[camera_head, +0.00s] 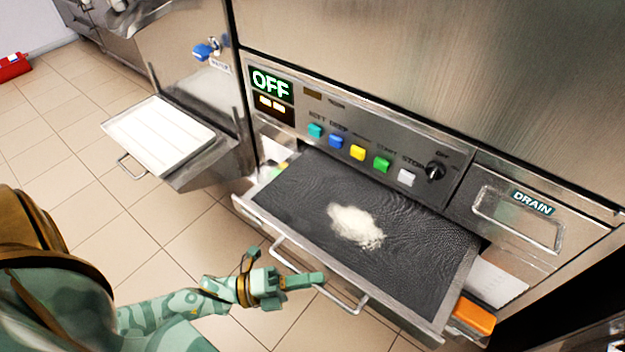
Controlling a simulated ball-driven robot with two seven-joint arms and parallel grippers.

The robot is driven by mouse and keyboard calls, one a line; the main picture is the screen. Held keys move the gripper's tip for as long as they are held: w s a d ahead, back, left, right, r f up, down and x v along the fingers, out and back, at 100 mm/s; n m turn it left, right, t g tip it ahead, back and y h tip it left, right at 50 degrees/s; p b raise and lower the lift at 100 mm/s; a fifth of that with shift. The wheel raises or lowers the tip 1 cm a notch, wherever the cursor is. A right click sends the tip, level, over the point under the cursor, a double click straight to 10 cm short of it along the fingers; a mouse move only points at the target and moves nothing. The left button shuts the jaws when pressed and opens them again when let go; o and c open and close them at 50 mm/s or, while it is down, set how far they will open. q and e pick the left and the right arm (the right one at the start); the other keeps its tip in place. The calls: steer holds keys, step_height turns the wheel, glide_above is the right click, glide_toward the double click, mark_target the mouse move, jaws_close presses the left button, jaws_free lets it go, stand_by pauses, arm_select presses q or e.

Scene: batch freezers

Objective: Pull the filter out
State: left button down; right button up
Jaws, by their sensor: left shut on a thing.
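The filter (395,221) is a dark mesh panel in a steel drawer frame, standing out from the machine below its button panel. A pile of white powder (355,226) lies on the mesh. The drawer's bar handle (345,303) runs along its front edge. My left gripper (318,279) is at this handle, shut on it, with its green fingers across the bar. My right gripper is not in view.
The control panel (350,140) shows OFF and has several coloured buttons and a black knob. A DRAIN drawer (517,218) is shut at right. An orange block (473,316) sits beside the filter. A white tray (160,135) juts out at left. Tiled floor is clear in front.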

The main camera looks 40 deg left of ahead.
arm_select(q)
steer(key=shift+f, duration=0.1)
steer(key=c, duration=1.5)
jaws_free()
steer(key=v, duration=1.6)
steer(key=shift+a+p, duration=0.2)
steer(key=shift+p, duration=0.15)
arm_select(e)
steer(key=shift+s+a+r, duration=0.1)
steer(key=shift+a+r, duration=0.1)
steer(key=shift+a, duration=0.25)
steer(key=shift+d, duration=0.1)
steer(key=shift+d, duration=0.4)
